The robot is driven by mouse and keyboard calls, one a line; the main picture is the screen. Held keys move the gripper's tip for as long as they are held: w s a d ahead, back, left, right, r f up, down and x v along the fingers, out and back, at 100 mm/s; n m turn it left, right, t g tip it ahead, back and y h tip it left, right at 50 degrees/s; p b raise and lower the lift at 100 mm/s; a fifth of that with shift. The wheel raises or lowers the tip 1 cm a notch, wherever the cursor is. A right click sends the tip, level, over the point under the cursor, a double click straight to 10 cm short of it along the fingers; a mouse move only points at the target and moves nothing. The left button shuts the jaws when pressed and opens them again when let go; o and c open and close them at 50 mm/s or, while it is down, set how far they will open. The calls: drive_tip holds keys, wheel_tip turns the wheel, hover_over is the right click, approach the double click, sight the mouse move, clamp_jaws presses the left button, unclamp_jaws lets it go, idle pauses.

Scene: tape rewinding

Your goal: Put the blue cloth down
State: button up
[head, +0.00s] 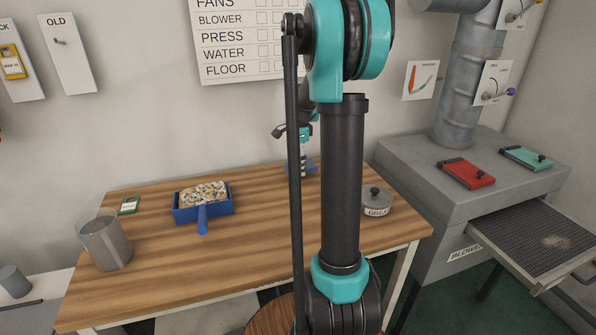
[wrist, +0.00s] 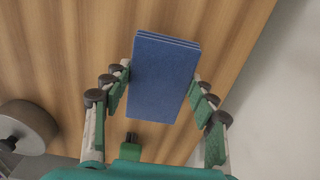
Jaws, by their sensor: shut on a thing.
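The blue cloth (wrist: 165,75) is a folded, flat rectangle between the two fingers of my gripper (wrist: 160,88) in the wrist view. The fingers press on its left and right edges. In the head view, a bit of the blue cloth (head: 313,166) shows near the back edge of the wooden table (head: 262,225), under my gripper (head: 303,163). My arm hides much of it there. Whether the cloth touches the table top or is just above it, I cannot tell.
A grey lidded pot (head: 376,203) stands right of the gripper, and shows left in the wrist view (wrist: 25,125). Bare wood lies between dustpan and arm.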

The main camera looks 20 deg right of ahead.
drive_tip(key=shift+f, duration=1.35)
drive_tip(key=o, duration=1.2)
drive_tip(key=shift+f, duration=0.1)
wheel_tip(320, 180, up, 12)
